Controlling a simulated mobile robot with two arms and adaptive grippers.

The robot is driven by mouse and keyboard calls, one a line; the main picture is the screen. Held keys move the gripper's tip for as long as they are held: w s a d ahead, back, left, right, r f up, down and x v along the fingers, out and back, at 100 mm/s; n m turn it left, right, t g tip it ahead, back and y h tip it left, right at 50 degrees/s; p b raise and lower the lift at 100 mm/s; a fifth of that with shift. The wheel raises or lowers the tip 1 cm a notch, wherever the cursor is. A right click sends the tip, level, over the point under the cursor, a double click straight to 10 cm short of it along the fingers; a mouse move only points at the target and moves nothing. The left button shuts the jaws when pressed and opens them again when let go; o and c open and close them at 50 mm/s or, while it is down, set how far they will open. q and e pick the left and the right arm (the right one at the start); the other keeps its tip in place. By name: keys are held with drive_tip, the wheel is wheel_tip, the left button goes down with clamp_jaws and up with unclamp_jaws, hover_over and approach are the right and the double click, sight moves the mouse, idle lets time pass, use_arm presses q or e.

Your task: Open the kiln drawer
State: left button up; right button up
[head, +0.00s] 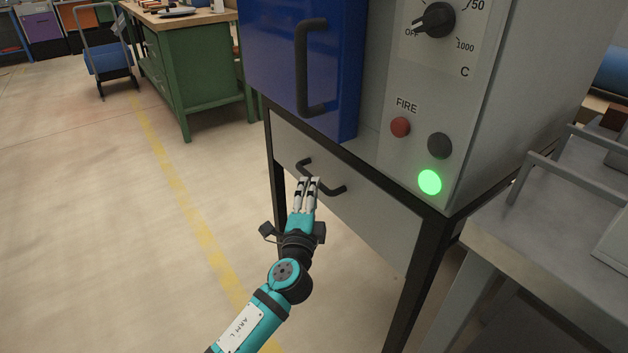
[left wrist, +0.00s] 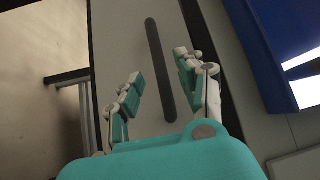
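The kiln drawer (head: 375,218) is a grey front under the kiln and looks closed. Its dark bar handle (head: 335,190) runs across the upper part of the front. My left gripper (head: 309,181) is at the handle's middle in the head view, fingers toward the drawer front, covering part of the bar. In the left wrist view the fingers (left wrist: 158,78) are apart, and the handle (left wrist: 155,50) runs between them in the picture. I cannot tell whether they touch it. My right gripper is not in view.
Above the drawer are the blue kiln door (head: 270,50) with its own handle (head: 304,75) and a control panel with a lit green light (head: 430,182). A grey metal table (head: 530,240) stands close at right. The floor (head: 110,240) at left is clear.

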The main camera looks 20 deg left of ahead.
use_arm(q)
drive_tip(key=shift+w+a+r, duration=0.15)
drive_tip(key=shift+w, duration=1.05)
drive_tip(key=shift+w+a+r, duration=0.1)
drive_tip(key=shift+w+a, duration=0.05)
drive_tip(key=shift+w, duration=1)
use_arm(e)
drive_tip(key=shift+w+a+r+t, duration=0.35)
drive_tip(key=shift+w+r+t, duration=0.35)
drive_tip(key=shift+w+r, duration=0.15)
use_arm(q)
clamp_jaws()
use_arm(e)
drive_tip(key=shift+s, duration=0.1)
